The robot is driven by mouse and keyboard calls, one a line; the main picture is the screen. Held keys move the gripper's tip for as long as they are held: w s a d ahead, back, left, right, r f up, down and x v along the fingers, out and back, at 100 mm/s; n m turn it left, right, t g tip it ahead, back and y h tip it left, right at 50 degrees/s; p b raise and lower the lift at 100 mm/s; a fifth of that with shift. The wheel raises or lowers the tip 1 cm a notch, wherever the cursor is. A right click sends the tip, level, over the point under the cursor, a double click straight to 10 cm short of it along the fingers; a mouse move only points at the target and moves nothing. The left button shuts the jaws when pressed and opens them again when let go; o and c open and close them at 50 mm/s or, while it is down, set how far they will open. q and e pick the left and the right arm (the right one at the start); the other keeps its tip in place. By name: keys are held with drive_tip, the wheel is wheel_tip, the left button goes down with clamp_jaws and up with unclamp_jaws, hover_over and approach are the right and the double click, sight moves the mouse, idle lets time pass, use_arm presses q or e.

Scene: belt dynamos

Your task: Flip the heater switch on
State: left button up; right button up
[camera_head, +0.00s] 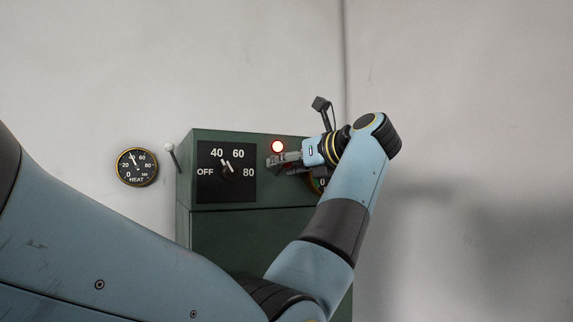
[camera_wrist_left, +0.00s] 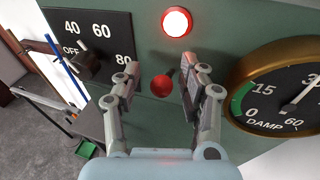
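A small switch with a red ball tip (camera_wrist_left: 161,86) sits on the front of the green cabinet (camera_head: 250,228), below a lit red lamp (camera_head: 278,146), which also shows in the left wrist view (camera_wrist_left: 176,22). My left gripper (camera_head: 271,160) is at the cabinet front just below the lamp. In the left wrist view its two fingers (camera_wrist_left: 167,72) are apart, one on each side of the red-tipped switch, with gaps showing. In the head view the gripper hides the switch. I cannot tell which way the switch is set. My right gripper is not in view.
A black dial plate (camera_head: 210,190) with a knob marked OFF, 40, 60, 80 is left of the gripper. A DAMP gauge (camera_wrist_left: 285,85) is close on its right. A white-tipped lever (camera_head: 170,148) stands at the cabinet's left side, near a HEAT gauge (camera_head: 137,167) on the wall.

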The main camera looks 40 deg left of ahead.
use_arm(q)
drive_tip(key=shift+w+d, duration=0.1)
drive_tip(key=shift+d, duration=0.25)
drive_tip(key=s+d+r, duration=0.1)
drive_tip(key=d, duration=1)
drive_tip(key=shift+s+r, duration=0.15)
drive_tip(key=shift+r, duration=0.15)
